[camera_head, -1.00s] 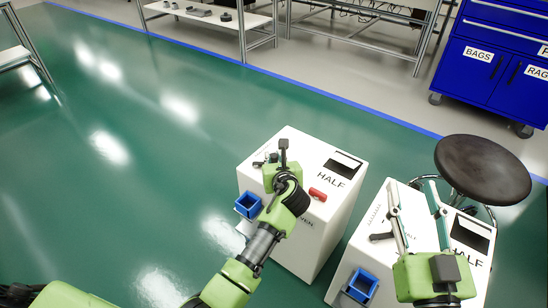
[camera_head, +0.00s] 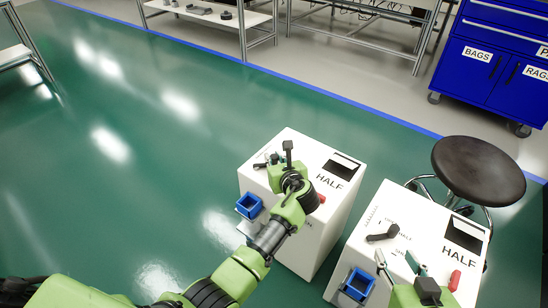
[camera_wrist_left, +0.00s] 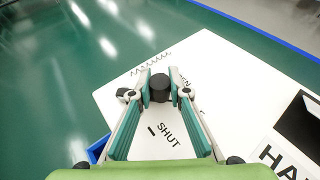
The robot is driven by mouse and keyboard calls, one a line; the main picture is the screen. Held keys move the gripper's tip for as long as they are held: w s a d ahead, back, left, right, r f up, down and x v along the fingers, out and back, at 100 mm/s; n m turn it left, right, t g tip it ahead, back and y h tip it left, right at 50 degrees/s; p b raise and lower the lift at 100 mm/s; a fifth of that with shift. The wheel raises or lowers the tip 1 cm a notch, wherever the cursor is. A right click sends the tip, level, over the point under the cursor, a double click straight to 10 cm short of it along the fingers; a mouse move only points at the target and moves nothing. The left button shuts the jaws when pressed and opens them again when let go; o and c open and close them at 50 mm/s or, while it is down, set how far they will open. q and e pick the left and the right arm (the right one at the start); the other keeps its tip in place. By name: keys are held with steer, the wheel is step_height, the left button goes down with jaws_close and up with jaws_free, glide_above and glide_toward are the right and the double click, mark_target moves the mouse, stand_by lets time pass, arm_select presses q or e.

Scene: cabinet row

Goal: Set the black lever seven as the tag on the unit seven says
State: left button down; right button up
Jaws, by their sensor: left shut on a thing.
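The left white unit (camera_head: 310,235) has a tag reading HALF (camera_head: 329,182). My left gripper (camera_head: 274,160) is over its top. In the left wrist view its fingers are shut on a black lever (camera_wrist_left: 160,86), seen as a dark round knob. The words SHUT (camera_wrist_left: 168,135) and a partly covered OPEN show around it. The lever's exact setting is hard to tell. The right white unit (camera_head: 345,240) also has a HALF tag (camera_head: 463,257) and a black lever (camera_head: 383,234). My right gripper (camera_head: 398,260) is open and empty over that unit's front. No unit number is readable.
Blue bins hang on the left unit (camera_head: 249,205) and the right unit (camera_head: 359,284). A red part (camera_head: 455,280) sits on the right unit. A black stool (camera_head: 478,170) stands close behind it. A blue cabinet (camera_head: 495,60) is at the back right. The green floor at left is clear.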

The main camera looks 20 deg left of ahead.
mark_target(274, 156)
arm_select(q)
steer(key=c, duration=1.9)
jaws_free()
steer(key=shift+r, duration=0.1)
step_height(274, 156, up, 10)
steer(key=shift+f, duration=0.1)
steer(key=shift+f, duration=0.1)
